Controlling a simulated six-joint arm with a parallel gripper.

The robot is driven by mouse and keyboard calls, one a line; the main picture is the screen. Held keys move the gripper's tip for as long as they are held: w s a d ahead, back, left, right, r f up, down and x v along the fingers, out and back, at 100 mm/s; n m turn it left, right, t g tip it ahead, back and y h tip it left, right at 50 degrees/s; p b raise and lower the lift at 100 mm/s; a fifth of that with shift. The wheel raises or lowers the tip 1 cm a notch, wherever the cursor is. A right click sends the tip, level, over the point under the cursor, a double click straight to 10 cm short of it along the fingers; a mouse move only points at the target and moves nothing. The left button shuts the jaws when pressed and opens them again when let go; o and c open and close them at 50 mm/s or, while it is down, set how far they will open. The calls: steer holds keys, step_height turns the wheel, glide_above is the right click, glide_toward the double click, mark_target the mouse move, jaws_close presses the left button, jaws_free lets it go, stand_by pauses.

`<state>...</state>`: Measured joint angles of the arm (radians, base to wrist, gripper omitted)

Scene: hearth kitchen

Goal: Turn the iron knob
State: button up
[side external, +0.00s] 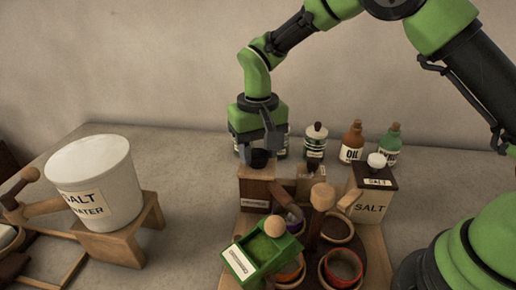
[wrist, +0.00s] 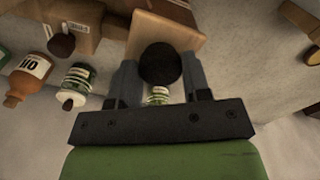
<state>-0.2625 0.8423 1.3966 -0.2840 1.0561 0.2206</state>
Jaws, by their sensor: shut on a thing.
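The iron knob (wrist: 160,64) is a round black knob on a wooden box (side external: 257,187). In the wrist view it sits between the two fingers of my gripper (wrist: 160,80), one on each side. In the side view my gripper (side external: 258,150) points down over the box and is shut on the knob (side external: 259,160). The fingers partly hide the knob there. I cannot tell how far it is turned.
Bottles, including one marked OIL (side external: 352,142), stand behind and right. A salt box (side external: 372,195) is to the right. A green box (side external: 262,250) and several rings are in front. A white bucket (side external: 95,180) stands left on a wooden stand (side external: 125,238).

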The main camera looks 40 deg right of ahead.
mark_target(258, 153)
steer(key=m, duration=0.3)
steer(key=shift+m, duration=0.5)
steer(key=o, duration=0.9)
step_height(258, 153, up, 10)
steer(key=shift+r, duration=0.1)
stand_by(0.3)
